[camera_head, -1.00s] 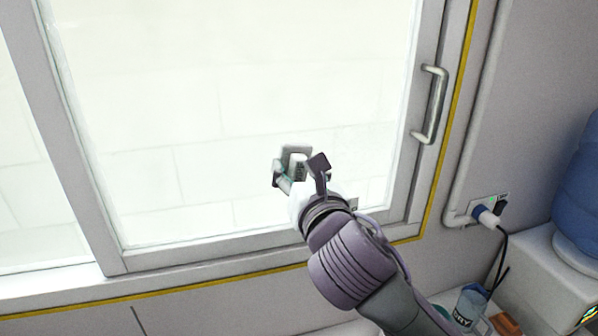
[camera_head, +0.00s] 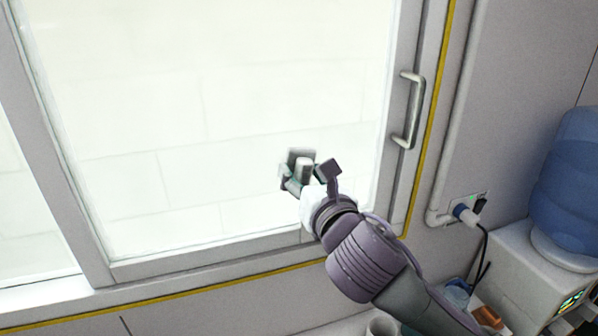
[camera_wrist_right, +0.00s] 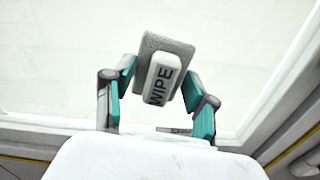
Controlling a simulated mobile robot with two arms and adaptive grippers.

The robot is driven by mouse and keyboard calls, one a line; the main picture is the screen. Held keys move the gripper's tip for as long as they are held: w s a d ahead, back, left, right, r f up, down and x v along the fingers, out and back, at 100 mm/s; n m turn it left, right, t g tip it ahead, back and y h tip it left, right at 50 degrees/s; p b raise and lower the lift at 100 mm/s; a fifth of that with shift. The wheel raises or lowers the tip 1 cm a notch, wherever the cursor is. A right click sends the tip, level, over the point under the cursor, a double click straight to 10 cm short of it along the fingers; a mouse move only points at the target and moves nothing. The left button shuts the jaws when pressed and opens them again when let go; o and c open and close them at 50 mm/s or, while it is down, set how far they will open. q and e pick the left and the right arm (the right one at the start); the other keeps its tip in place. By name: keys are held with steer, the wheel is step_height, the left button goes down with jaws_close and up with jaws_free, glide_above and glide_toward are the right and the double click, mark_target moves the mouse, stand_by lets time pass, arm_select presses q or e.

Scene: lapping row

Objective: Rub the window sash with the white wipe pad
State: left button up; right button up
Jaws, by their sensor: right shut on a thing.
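The window sash (camera_head: 408,40) is a large grey frame around bright glass, with a metal handle (camera_head: 412,112) on its right upright. The white wipe pad (camera_head: 301,155) is in front of the lower right part of the glass. In the right wrist view, the pad (camera_wrist_right: 162,78) shows a light block marked WIPE on a grey backing. My right gripper (camera_head: 306,173) is shut on the pad, with a teal-lined finger at each side. Whether the pad's face touches the glass cannot be told. My left gripper is out of view.
A pipe (camera_head: 462,90) runs down the wall right of the window to a socket with a blue plug (camera_head: 466,213). A water dispenser with a blue bottle (camera_head: 570,185) stands at the far right. Small items, including an orange block (camera_head: 487,317), lie at the lower right.

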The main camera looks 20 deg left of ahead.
mark_target(276, 168)
steer(key=shift+w+r, duration=0.1)
steer(key=shift+s+a+p, duration=0.25)
steer(key=shift+s+a, duration=0.35)
steer(key=shift+a, duration=0.25)
steer(key=shift+s+a+p, duration=0.2)
steer(key=shift+s+a, duration=0.35)
steer(key=shift+a, duration=0.3)
steer(key=shift+s+d, duration=0.1)
steer(key=shift+s+d+p, duration=0.2)
steer(key=shift+s+p, duration=0.1)
steer(key=shift+s, duration=0.1)
steer(key=p+v, duration=0.1)
steer(key=v, duration=0.3)
steer(key=shift+s+d, duration=0.2)
